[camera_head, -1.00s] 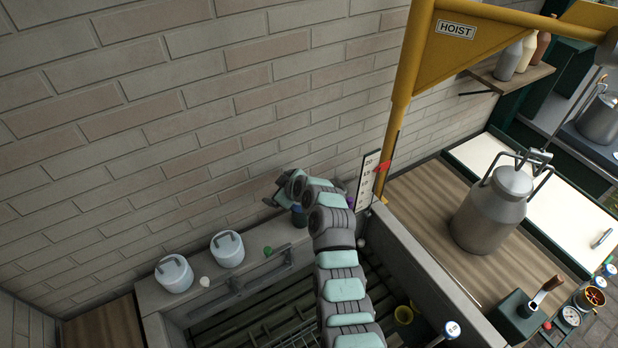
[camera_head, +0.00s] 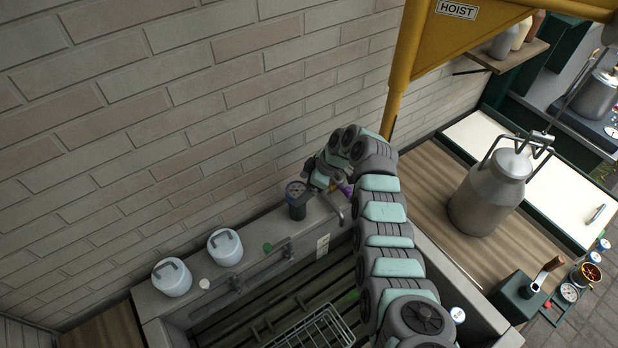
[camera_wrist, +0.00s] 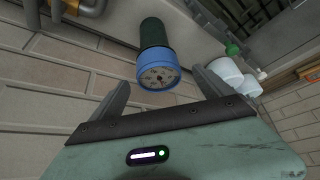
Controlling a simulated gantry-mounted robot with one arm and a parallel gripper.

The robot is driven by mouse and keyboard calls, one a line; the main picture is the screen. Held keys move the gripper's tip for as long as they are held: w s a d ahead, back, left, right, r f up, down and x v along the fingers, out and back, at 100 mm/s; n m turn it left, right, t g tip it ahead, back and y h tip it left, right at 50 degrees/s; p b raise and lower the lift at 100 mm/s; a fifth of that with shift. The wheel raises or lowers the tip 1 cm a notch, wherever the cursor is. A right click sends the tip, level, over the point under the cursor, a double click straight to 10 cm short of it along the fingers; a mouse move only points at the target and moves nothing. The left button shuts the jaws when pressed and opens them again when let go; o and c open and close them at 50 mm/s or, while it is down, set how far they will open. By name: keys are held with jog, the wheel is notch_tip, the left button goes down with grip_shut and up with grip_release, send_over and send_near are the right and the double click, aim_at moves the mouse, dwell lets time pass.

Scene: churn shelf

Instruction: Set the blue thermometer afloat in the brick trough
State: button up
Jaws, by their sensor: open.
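The thermometer (camera_wrist: 158,77), with a round dial in a blue rim and a dark green lower part, stands in front of my gripper in the wrist view. In the head view it is the dark upright piece with a dial (camera_head: 297,196) on the trough's back ledge, by the wall. My gripper (camera_wrist: 161,82) is open; its two fingers lie either side of the dial in the picture, with no contact visible. In the head view my wrist is just right of the thermometer and its fingers are mostly hidden. The trough (camera_head: 150,306) has grey walls and a slatted inside.
Two white lidded pots (camera_head: 225,248) (camera_head: 172,277) and a small green knob (camera_head: 267,247) are on the ledge to the left. A wire rack (camera_head: 318,328) is in the trough. The yellow hoist post (camera_head: 392,110) and a metal churn (camera_head: 490,195) stand to the right.

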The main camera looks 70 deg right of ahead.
aim_at(297, 188)
jog(key=shift+x, duration=2.2)
jog(key=shift+d, duration=0.1)
jog(key=shift+c, duration=0.5)
jog(key=c, duration=1.4)
jog(key=shift+w+d+b, duration=0.15)
jog(key=shift+b, duration=0.75)
jog(key=shift+w+r+b, duration=0.1)
jog(key=shift+r+b, duration=0.3)
jog(key=shift+b, duration=0.8)
jog(key=shift+s+r+b, duration=0.2)
jog(key=shift+r+b, duration=0.75)
jog(key=shift+r, duration=0.1)
notch_tip(297, 188, up, 7)
jog(key=p, duration=0.7)
